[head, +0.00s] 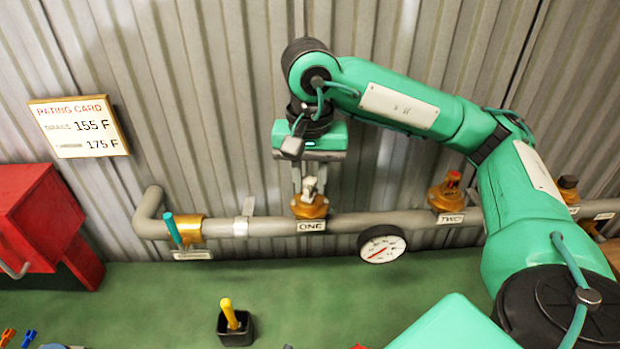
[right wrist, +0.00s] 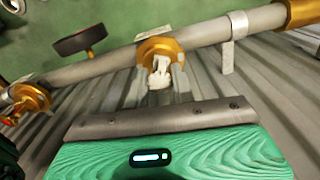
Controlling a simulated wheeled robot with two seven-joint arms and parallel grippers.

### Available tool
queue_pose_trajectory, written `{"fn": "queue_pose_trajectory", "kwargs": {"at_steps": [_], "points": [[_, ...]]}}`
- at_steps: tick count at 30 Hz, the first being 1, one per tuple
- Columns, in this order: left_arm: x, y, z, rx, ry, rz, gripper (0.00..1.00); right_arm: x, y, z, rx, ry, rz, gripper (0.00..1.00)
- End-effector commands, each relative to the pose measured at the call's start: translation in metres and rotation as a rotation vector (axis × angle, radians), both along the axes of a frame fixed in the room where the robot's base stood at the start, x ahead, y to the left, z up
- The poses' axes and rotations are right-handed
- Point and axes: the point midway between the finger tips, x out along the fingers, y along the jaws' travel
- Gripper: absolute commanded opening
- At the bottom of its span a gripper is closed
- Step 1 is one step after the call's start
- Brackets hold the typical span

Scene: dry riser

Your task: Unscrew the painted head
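The painted head (head: 309,189) is a small whitish-grey sprinkler head standing in the brass fitting labelled ONE (head: 311,226) on the grey pipe. In the right wrist view the painted head (right wrist: 159,76) sits in its brass fitting (right wrist: 160,48), straight ahead of the gripper. My right gripper (head: 309,181) comes down over it from above in the head view. Its two fingers stand apart, one on each side of the head, and look open around it. Whether a finger touches the head is hard to tell. My left gripper is not in view.
A brass fitting labelled TWO (head: 447,196) carries a red-tipped head. A gauge (head: 381,244) hangs on the pipe between ONE and TWO. A teal valve handle (head: 173,230) is left. A black holder with a yellow-handled tool (head: 235,327) stands on the green floor. A red box (head: 35,220) is far left.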

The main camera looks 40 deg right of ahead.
Motion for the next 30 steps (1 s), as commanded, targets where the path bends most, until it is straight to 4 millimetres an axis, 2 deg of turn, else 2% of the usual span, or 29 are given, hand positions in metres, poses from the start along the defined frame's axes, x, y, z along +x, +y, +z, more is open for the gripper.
{"fn": "queue_pose_trajectory", "kwargs": {"at_steps": [1,3,8,13,21,30], "points": [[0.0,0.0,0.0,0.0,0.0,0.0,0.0,0.0,0.0,0.0,-0.001,0.001,0.0,0.14],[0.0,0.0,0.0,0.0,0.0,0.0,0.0,0.0,0.0,0.0,-0.001,0.001,0.001,0.0],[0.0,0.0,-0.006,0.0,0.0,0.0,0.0,0.0,0.0,-0.003,-0.001,-0.001,0.031,0.0],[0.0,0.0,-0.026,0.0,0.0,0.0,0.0,0.0,0.0,-0.004,0.0,-0.003,0.21,0.0],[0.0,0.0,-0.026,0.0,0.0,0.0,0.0,0.0,0.0,0.0,-0.001,-0.001,0.473,0.0],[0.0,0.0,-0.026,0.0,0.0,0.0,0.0,0.0,0.0,0.0,-0.001,0.0,0.504,0.0]]}}
